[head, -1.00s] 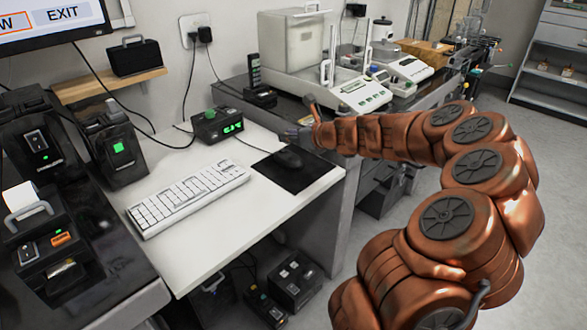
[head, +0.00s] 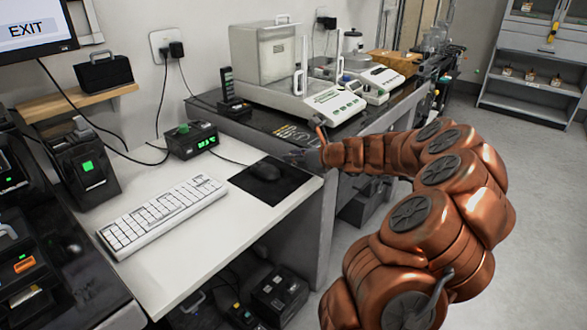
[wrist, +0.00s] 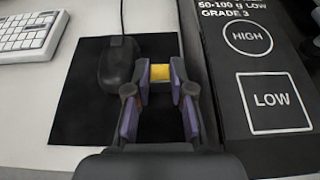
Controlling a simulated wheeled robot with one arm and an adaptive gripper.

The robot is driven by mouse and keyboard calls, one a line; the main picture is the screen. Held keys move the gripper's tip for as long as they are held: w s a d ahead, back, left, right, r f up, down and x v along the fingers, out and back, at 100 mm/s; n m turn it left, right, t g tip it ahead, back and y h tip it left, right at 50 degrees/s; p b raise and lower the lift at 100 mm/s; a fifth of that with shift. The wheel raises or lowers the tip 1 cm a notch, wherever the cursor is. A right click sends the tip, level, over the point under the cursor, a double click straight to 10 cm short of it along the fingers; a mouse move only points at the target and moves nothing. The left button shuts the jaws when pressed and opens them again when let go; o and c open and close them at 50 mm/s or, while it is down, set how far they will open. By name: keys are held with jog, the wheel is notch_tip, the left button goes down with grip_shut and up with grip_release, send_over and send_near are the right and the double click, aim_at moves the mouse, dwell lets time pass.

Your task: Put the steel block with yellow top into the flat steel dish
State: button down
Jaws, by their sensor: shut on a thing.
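My gripper (wrist: 160,100) is shut on the steel block with yellow top (wrist: 160,72). Only its yellow top shows clearly, between the fingertips in the wrist view. In the head view my gripper (head: 303,157) is small, beside the right end of the white desk, and the block cannot be made out there. Below it in the wrist view are the black mouse mat and a dark surface. I cannot make out the flat steel dish in either view.
A black mouse (wrist: 116,65) lies on the mouse mat (wrist: 70,110), left of my gripper. A dark panel marked HIGH and LOW (wrist: 240,100) lies to the right. A keyboard (head: 160,215) is on the white desk. A balance (head: 325,98) stands on the dark table behind.

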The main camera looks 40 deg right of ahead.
aim_at(294, 174)
notch_tip(294, 174, down, 4)
jog(key=shift+r+b, duration=0.25)
jog(key=shift+b, duration=0.15)
jog(key=c, duration=1.3)
grip_release()
jog(key=shift+r, duration=0.1)
jog(key=shift+s+r, duration=0.1)
jog(key=shift+s, duration=0.1)
jog(key=p+v, duration=0.2)
jog(key=v, duration=0.9)
jog(key=shift+s+d+r, duration=0.1)
jog(key=shift+s, duration=0.15)
